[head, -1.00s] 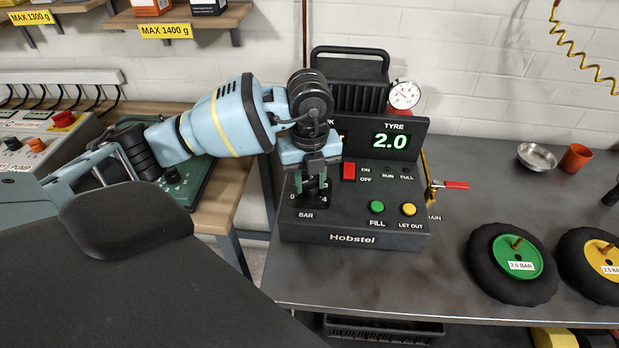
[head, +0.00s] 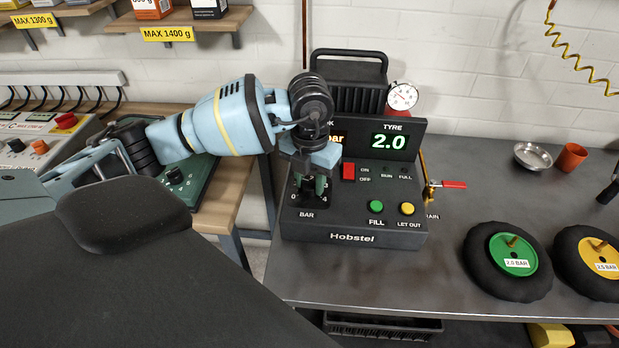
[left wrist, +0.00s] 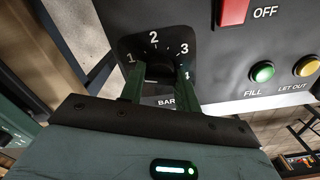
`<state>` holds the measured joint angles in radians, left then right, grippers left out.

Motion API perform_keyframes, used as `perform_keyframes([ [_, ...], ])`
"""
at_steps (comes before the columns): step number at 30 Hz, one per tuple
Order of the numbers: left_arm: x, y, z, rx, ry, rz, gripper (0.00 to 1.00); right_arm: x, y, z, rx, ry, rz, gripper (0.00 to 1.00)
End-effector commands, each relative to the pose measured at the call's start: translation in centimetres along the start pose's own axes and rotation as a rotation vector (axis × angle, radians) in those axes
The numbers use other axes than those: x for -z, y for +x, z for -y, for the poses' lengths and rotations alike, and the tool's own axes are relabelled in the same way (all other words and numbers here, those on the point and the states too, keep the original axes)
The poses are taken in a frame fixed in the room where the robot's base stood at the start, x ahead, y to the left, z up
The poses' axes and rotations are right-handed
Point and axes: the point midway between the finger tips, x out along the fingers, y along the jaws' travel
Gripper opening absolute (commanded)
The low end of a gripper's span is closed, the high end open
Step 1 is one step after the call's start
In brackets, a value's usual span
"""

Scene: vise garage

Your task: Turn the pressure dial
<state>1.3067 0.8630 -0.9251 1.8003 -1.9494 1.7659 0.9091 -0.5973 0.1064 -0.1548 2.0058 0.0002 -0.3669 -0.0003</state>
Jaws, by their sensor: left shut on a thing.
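The black Hobstel compressor panel (head: 350,237) stands on the grey metal bench. Its pressure dial (left wrist: 158,70) shows in the left wrist view, a dark knob on a plate numbered 1, 2 and 3 and marked BAR below. My left gripper (head: 311,188) is over the dial in the head view. Its green fingers (left wrist: 160,82) are shut on the dial knob, one on each side. The fingers hide most of the knob, and I cannot read where its pointer stands. The TYRE display (head: 390,141) reads 2.0. My right gripper is not in view.
Beside the dial are a red switch (head: 348,171), a green FILL button (head: 376,206) and a yellow LET OUT button (head: 407,208). A red-handled valve (head: 449,184) sticks out at the right. Two wheels, green-hubbed (head: 508,262) and yellow-hubbed (head: 594,262), lie farther right.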

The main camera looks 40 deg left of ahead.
Motion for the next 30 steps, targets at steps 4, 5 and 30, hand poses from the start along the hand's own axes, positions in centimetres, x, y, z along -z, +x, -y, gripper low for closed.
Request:
perform_keyframes([
  [4,-0.1,-0.1,0.0,0.0,0.136,0.004,0.09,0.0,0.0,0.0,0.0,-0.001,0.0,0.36],
  [5,-0.1,-0.1,0.0,0.0,0.165,0.004,0.09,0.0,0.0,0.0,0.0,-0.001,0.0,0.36],
  [30,-0.1,-0.1,0.0,-0.001,0.963,0.005,0.09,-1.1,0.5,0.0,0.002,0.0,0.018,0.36],
])
